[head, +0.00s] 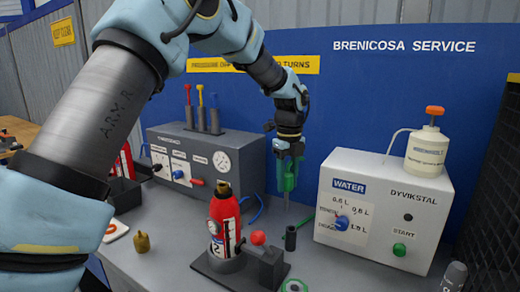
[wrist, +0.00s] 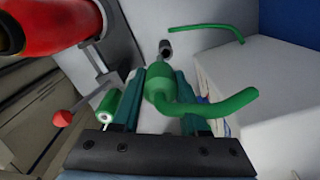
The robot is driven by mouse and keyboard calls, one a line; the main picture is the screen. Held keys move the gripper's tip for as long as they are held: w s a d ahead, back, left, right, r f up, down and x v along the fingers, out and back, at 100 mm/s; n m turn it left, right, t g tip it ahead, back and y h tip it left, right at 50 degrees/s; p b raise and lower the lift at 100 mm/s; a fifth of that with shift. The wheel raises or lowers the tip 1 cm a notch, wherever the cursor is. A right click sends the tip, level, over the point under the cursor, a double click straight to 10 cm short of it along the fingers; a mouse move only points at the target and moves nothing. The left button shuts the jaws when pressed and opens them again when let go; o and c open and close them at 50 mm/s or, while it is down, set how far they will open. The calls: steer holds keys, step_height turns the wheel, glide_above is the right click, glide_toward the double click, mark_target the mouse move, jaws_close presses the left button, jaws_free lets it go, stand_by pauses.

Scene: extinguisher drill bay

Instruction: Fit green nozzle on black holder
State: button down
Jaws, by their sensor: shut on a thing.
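The green nozzle (wrist: 158,82) is between my gripper's (wrist: 165,88) two dark teal fingers in the wrist view. Its curved green tube bends out to the right. In the head view my gripper (head: 287,172) points down above the bench, and the fingers hide most of the nozzle. The black holder (head: 290,238) is a short upright cylinder on the bench, below my gripper and apart from it. The holder also shows in the wrist view (wrist: 166,47), beyond the nozzle. A green rod (head: 305,221) lies beside the holder; whether they touch I cannot tell.
A red extinguisher (head: 225,226) stands in a dark clamp with a red ball knob (head: 258,237), left of the holder. A white water box (head: 385,208) stands close on the right, with a bottle (head: 427,150) on top. A grey gauge box (head: 210,145) is behind left.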

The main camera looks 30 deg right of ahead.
step_height(320, 180, down, 13)
steer(key=s+d+b, duration=0.1)
steer(key=b, duration=0.7)
steer(key=shift+d, duration=0.25)
stand_by(1.2)
steer(key=shift+f, duration=0.1)
steer(key=shift+c, duration=1.8)
jaws_free()
step_height(320, 180, up, 11)
steer(key=b, duration=0.2)
